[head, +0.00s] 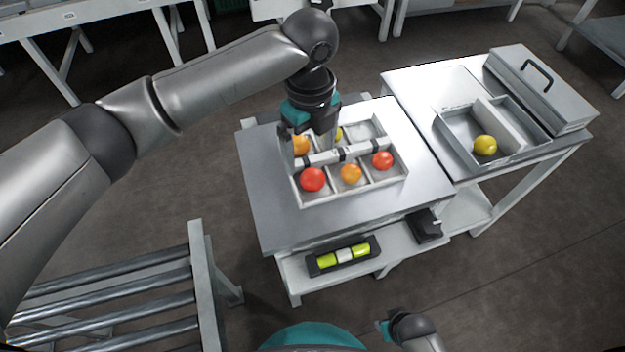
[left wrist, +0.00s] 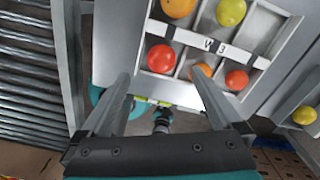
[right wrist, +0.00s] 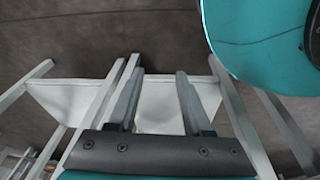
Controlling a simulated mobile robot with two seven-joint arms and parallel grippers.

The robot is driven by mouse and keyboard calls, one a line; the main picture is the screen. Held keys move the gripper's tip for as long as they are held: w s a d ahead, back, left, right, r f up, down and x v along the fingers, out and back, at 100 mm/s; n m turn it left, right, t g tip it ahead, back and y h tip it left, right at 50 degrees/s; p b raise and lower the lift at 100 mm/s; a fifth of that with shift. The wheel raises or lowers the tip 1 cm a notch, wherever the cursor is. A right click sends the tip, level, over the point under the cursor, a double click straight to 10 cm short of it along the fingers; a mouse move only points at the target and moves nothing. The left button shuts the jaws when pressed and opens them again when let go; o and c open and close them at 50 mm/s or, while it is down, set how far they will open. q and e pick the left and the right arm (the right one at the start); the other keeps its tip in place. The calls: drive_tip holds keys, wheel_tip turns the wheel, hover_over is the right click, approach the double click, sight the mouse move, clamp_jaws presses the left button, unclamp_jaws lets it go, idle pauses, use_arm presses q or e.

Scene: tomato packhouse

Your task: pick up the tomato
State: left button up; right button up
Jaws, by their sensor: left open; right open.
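Several tomatoes sit in a white divided tray (head: 330,197). In its near row are a red tomato (head: 313,179) at left, an orange one (head: 351,173) in the middle and a red one (head: 382,160) at right. In the far row are an orange tomato (head: 300,146) and a yellow one (head: 338,133), partly hidden by my left gripper. My left gripper (left wrist: 165,75) is open and empty above the tray's left part; the near-left red tomato (left wrist: 161,58) shows between its fingertips in the left wrist view. My right gripper (right wrist: 157,76) is open and empty, away from the tray.
A yellow tomato (head: 485,145) lies in a grey divided box (head: 462,145) on the right table, beside a handled lid or case (head: 545,88). A black holder with yellow-green cylinders (head: 344,256) is on the lower shelf. A roller conveyor (head: 110,290) stands at left.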

sight(312, 173)
use_arm(q)
wheel_tip(312, 173, down, 2)
drive_tip(key=shift+f+b, duration=0.1)
drive_tip(key=shift+b, duration=0.3)
drive_tip(key=shift+d+f+b, duration=0.1)
drive_tip(key=shift+f+b, duration=0.55)
drive_tip(key=shift+f, duration=0.45)
drive_tip(key=shift+f+b, duration=0.3)
drive_tip(key=shift+f, duration=0.2)
drive_tip(key=shift+f+b, duration=0.6)
drive_tip(key=shift+f, duration=0.55)
use_arm(e)
drive_tip(key=w+a+r, duration=0.3)
drive_tip(key=w+r, duration=0.1)
drive_tip(key=r, duration=0.3)
drive_tip(key=shift+w+r, duration=0.15)
drive_tip(key=shift+w, duration=0.05)
use_arm(q)
drive_tip(key=shift+c, duration=0.2)
drive_tip(key=c, duration=1)
drive_tip(key=shift+o, duration=0.2)
drive_tip(key=shift+r, duration=0.1)
